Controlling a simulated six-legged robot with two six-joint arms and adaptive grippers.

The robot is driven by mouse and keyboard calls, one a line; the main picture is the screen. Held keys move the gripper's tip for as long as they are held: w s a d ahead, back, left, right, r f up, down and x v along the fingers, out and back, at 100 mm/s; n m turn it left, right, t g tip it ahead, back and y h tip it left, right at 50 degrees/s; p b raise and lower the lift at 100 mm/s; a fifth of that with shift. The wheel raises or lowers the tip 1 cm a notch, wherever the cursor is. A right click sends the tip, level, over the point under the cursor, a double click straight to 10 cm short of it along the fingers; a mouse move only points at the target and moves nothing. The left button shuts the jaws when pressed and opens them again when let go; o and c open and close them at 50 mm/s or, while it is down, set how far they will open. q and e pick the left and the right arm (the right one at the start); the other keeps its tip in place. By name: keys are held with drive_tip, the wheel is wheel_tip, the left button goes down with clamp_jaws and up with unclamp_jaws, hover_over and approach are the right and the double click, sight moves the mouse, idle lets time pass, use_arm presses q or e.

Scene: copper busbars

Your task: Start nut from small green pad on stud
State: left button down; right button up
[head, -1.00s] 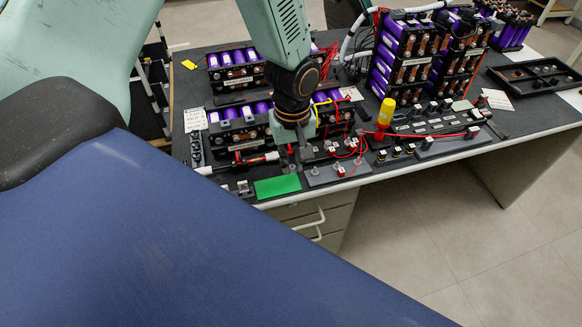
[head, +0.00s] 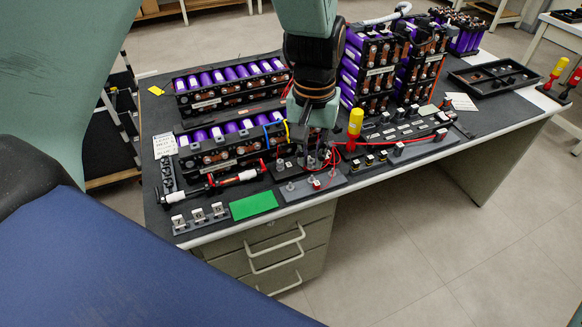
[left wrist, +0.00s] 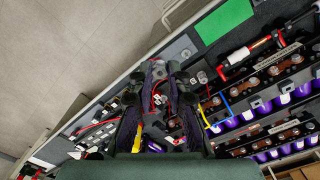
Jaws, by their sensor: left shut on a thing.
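The small green pad (head: 253,205) lies flat near the table's front edge and looks bare; it also shows in the left wrist view (left wrist: 222,18). My left gripper (head: 318,150) hangs to the right of the pad, over the fixtures near the front edge. In the left wrist view its dark fingers (left wrist: 157,95) are closed together on a small thing, most likely the nut, which is mostly hidden between them. Below and beside the gripper is a grey plate (head: 309,188) with several short upright posts. Which stud is under the fingertips I cannot tell. My right gripper is out of view.
Battery modules with purple cells (head: 222,145) stand behind and left of the gripper, and a taller stack (head: 377,65) stands behind right. Red wires loop nearby.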

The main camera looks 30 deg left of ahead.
use_arm(q)
drive_tip(key=w+a+f+n, duration=0.1)
drive_tip(key=w+f+n, duration=0.1)
drive_tip(key=w+n, duration=0.2)
drive_tip(key=w+a+f+n, duration=0.1)
drive_tip(key=w+f+n, duration=0.1)
drive_tip(key=w+n, duration=0.2)
drive_tip(key=w+f+n, duration=0.2)
drive_tip(key=w+n, duration=0.1)
drive_tip(key=w, duration=0.4)
drive_tip(key=shift+w+a+n+p, duration=0.15)
drive_tip(key=shift+a+n+p, duration=0.15)
drive_tip(key=shift+a+n, duration=0.1)
drive_tip(key=shift+w+a+f+n, duration=0.25)
drive_tip(key=shift+w+a+n, duration=0.1)
drive_tip(key=shift+n, duration=0.15)
wheel_tip(320, 180, down, 4)
drive_tip(key=b, duration=0.4)
drive_tip(key=shift+f, duration=0.25)
drive_tip(key=shift+w+r+p, duration=0.1)
drive_tip(key=shift+r+p, duration=0.5)
drive_tip(key=shift+p, duration=0.15)
drive_tip(key=shift+f, duration=0.1)
drive_tip(key=shift+f, duration=0.15)
